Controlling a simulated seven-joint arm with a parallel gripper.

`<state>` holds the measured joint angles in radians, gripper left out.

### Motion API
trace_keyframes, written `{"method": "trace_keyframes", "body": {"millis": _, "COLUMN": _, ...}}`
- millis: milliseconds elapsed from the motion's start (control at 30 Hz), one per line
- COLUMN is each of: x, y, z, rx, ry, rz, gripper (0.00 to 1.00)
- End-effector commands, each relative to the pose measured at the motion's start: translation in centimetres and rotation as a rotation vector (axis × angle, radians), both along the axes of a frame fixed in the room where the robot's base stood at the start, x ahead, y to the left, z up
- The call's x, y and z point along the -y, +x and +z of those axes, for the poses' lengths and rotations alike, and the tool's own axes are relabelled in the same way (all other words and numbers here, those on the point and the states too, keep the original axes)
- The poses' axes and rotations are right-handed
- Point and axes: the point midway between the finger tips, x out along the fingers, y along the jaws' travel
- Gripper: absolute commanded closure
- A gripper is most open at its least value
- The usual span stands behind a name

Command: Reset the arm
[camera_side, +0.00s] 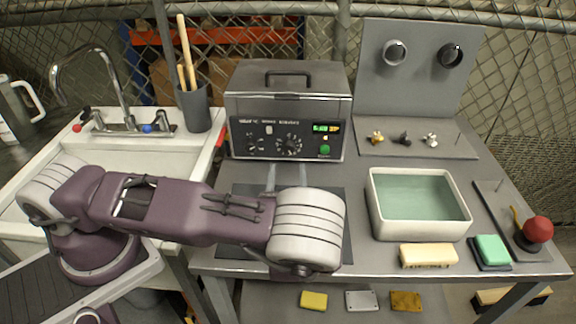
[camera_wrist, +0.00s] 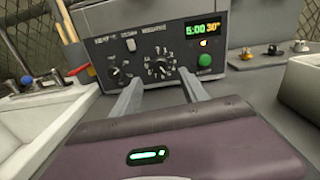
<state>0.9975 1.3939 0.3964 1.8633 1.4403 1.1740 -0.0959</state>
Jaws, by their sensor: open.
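My gripper (camera_wrist: 164,84) is open and empty in the wrist view, its two grey fingers apart and pointing at the front of the grey ultrasonic-type tank (camera_wrist: 155,62). In the side view my gripper (camera_side: 286,168) shows just beyond my arm's pale end joint, in front of the tank (camera_side: 287,105). The tank's lid with a black handle is closed. Its front panel has knobs, a lit green display (camera_wrist: 206,29) and a green button (camera_wrist: 205,60). I cannot tell whether the fingertips touch the panel.
A white bin (camera_side: 385,222) with greenish inside stands right of my gripper. A sink (camera_side: 150,160) is left.

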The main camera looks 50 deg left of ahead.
Motion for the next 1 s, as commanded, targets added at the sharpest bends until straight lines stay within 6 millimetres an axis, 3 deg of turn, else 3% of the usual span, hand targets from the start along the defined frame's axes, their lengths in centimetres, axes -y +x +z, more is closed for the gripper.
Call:
{"method": "trace_keyframes", "body": {"millis": 167, "x": -0.1, "y": 0.0, "z": 0.0, "rx": 0.001, "ry": -0.002, "rz": 0.002, "gripper": 0.48}}
{"method": "trace_keyframes", "body": {"millis": 267, "x": -1.0, "y": -0.7, "z": 1.1, "rx": 0.021, "ry": -0.065, "rz": 0.076, "gripper": 0.48}}
{"method": "trace_keyframes", "body": {"millis": 367, "x": -3.3, "y": -3.1, "z": 3.9, "rx": 0.084, "ry": -0.249, "rz": 0.287, "gripper": 0.48}}
{"method": "trace_keyframes", "body": {"millis": 433, "x": -4.9, "y": -5.8, "z": 6.0, "rx": 0.142, "ry": -0.426, "rz": 0.477, "gripper": 0.48}}
{"method": "trace_keyframes", "body": {"millis": 567, "x": -6.0, "y": -11.3, "z": 9.6, "rx": 0.262, "ry": -0.775, "rz": 0.804, "gripper": 0.48}}
{"method": "trace_keyframes", "body": {"millis": 667, "x": -5.3, "y": -15.2, "z": 12.3, "rx": 0.368, "ry": -1.062, "rz": 1.015, "gripper": 0.48}}
{"method": "trace_keyframes", "body": {"millis": 800, "x": -3.0, "y": -19.7, "z": 16.3, "rx": 0.539, "ry": -1.475, "rz": 1.221, "gripper": 0.48}}
{"method": "trace_keyframes", "body": {"millis": 1000, "x": 0.9, "y": -23.8, "z": 21.0, "rx": 0.785, "ry": -1.979, "rz": 1.305, "gripper": 0.48}}
